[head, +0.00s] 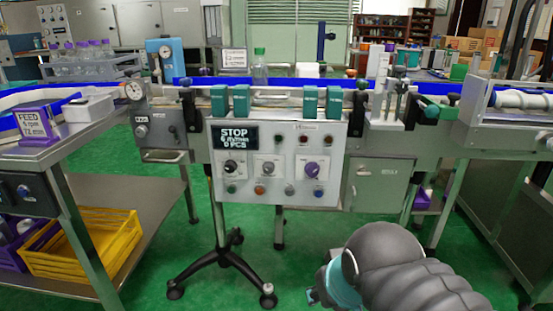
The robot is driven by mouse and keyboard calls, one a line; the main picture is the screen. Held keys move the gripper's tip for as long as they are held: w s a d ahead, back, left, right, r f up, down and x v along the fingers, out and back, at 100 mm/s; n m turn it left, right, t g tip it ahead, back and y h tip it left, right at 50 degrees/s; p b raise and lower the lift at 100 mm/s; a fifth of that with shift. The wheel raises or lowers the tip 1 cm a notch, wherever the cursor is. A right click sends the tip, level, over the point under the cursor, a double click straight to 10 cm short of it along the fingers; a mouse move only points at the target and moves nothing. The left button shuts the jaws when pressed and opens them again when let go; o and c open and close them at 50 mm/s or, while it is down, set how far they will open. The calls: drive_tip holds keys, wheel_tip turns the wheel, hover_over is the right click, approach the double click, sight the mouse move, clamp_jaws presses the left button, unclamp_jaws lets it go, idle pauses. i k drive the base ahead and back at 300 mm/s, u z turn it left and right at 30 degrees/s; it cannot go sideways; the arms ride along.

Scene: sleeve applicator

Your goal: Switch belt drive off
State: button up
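A grey control panel (278,163) on a wheeled stand faces me in the middle of the head view. Its dark display (236,137) reads "STOP", "6 m/min" and "0 PCS". Below it are a black left knob (231,168), a pale middle control (267,168) and a purple right knob (311,169). Their labels are too small to read, so I cannot tell which is the belt drive switch or its setting. Small coloured lamps or buttons line the top right and bottom of the panel. My arm shows at bottom right, below the panel and apart from it; my gripper is not visible.
The conveyor with its blue belt (205,82) runs behind the panel top, carrying a green-capped bottle (260,67). At left, a metal table (60,152) holds a purple "FEED" sign (34,125), with a yellow crate (92,243) below. Green floor before the panel is clear except for the stand's legs (222,263).

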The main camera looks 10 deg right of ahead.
sight(312, 168)
drive_tip(key=u, duration=1.3)
drive_tip(key=k, duration=0.65)
drive_tip(key=z, duration=1.2)
